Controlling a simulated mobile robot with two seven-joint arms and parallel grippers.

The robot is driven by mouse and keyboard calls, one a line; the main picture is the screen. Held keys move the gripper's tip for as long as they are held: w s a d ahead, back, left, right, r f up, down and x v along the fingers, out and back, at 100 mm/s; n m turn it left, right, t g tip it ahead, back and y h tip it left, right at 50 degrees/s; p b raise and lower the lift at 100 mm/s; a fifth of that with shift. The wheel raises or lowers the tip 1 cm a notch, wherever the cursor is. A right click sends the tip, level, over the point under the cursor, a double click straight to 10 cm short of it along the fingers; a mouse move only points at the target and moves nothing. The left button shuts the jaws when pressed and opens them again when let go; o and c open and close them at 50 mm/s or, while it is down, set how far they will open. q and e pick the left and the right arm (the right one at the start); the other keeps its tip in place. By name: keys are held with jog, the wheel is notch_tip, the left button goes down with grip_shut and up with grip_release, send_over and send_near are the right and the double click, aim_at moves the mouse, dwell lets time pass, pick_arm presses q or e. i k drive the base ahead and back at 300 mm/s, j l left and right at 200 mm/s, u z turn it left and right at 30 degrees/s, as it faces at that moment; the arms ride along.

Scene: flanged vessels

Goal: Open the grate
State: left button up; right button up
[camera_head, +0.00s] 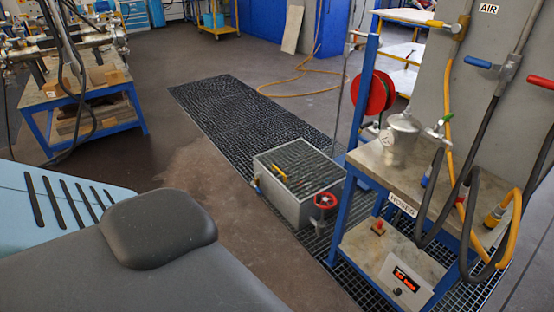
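A long dark floor grate (225,107) runs from the upper middle toward the lower right, flush with the floor. Its bars lie flat. A grey metal box (285,205) stands on it at the middle right. The box has a mesh-like grate top (305,158) that lies level, with small yellow and orange tools (280,172) on it. A red handwheel (325,200) sits at the box's right front corner. I cannot tell which grate is meant. Neither of my grippers is in view.
A blue-framed bench (385,180) with hoses and a pressure pot (400,137) stands just right of the box. A red reel (376,92) hangs beside it. A yellow hose (290,82) lies behind. A workbench (80,90) stands at left. Brown floor (165,150) between is clear.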

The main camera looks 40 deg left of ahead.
aim_at(323, 156)
jog(key=u, duration=1.2)
jog(key=i+z, duration=0.15)
jog(key=z, duration=0.25)
jog(key=i+j+z, duration=0.15)
jog(key=z, duration=0.2)
jog(key=i+j+z, duration=0.45)
jog(key=j, duration=0.35)
jog(key=i+j, duration=0.45)
jog(key=j, duration=0.25)
jog(key=i+j+z, duration=0.1)
jog(key=i+j, duration=0.35)
jog(key=j, duration=0.25)
jog(key=i+j, duration=0.25)
jog(key=i+j+z, duration=0.1)
jog(key=j, duration=0.4)
jog(key=i+j, duration=0.3)
